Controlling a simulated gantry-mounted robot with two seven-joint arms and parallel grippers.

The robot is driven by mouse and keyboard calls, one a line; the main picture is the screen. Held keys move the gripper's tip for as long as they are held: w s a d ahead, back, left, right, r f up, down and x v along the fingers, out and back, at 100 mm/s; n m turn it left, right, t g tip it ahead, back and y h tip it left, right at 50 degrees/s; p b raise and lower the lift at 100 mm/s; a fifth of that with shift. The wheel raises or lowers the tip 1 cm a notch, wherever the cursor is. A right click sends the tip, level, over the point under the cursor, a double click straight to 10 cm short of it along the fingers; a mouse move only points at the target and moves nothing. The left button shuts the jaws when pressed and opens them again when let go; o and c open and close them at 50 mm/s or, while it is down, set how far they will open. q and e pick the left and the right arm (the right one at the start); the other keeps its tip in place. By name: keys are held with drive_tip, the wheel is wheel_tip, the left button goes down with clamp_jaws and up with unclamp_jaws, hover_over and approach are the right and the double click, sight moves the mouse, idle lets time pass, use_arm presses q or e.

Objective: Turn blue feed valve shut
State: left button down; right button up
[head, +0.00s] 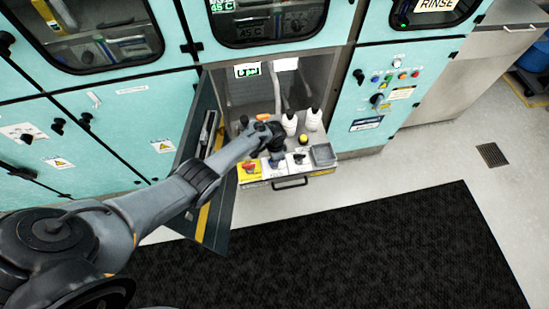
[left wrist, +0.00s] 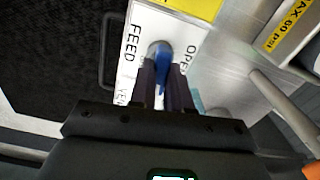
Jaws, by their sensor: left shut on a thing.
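The blue feed valve handle (left wrist: 161,50) stands on a white panel (left wrist: 134,75) marked FEED and OPEN in the left wrist view. My left gripper (left wrist: 166,72) is shut on the blue handle, with one dark finger on each side of it. The fingers and gripper body hide part of the handle and panel. In the head view my left arm reaches in from the left, and the gripper (head: 276,152) is at the front of the pulled-out drawer, where it largely covers the valve. My right gripper is not in view.
A red handle (head: 249,167) on a yellow panel is left of the feed valve, and a black handle (head: 299,157) is to the right. An open cabinet door (head: 207,170) hangs left of the drawer (head: 318,171).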

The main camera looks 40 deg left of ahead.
use_arm(q)
drive_tip(key=shift+m, duration=0.7)
drive_tip(key=c, duration=1.1)
unclamp_jaws()
drive_tip(key=shift+r+p, duration=2.55)
drive_tip(key=shift+r, duration=2.85)
